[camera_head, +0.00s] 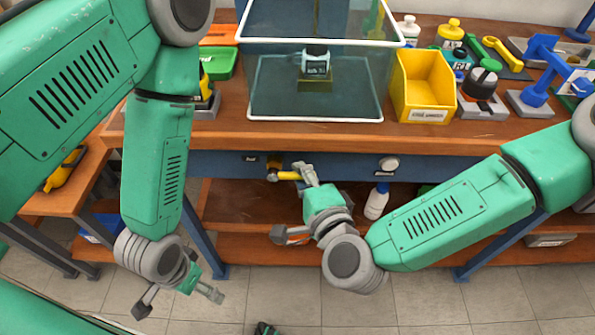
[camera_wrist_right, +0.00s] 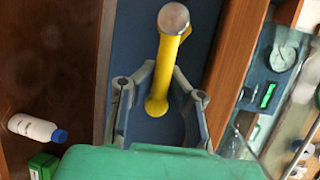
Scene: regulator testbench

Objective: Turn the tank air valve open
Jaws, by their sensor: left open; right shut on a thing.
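The tank air valve's yellow lever (camera_head: 288,176) projects from the blue front panel of the bench, under the glass tank (camera_head: 315,100). In the right wrist view, the yellow handle (camera_wrist_right: 158,75) has a round metallic end near the top of the picture. My right gripper (camera_head: 307,174) is at the lever, shut on it, with one finger on each side of the handle in the wrist view. My left gripper (camera_head: 180,302) is open and empty, low over the floor at left, well away from the valve. The right fingers partly hide the lever in the head view.
A white bottle with a blue cap (camera_head: 376,203) stands on the lower shelf. A yellow bin (camera_head: 424,84) and tools crowd the bench top.

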